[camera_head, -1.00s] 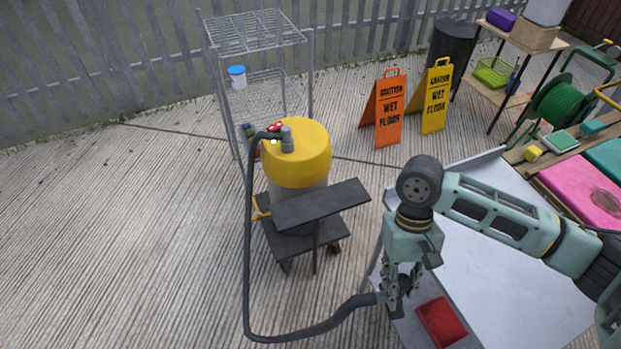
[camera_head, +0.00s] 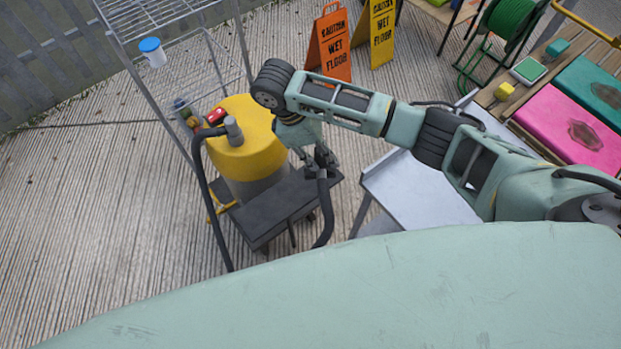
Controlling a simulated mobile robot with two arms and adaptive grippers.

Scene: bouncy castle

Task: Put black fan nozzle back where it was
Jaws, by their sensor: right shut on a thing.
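My right gripper (camera_head: 320,168) is shut on the dark end of a black hose (camera_head: 325,215), above the right end of a black shelf (camera_head: 285,205). The hose hangs down from the gripper, and its other end joins the top of a yellow-topped canister (camera_head: 255,150). I cannot tell a black fan nozzle apart from the dark hose end and fingers. The canister stands on a small dark cart behind the shelf. My left gripper is not in view.
A wire rack (camera_head: 180,75) with a blue-lidded tub (camera_head: 151,51) stands behind the canister. Orange (camera_head: 330,45) and yellow (camera_head: 377,32) wet-floor signs stand further back. A grey metal table (camera_head: 415,190) is right of the cart. Concrete floor at left is clear.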

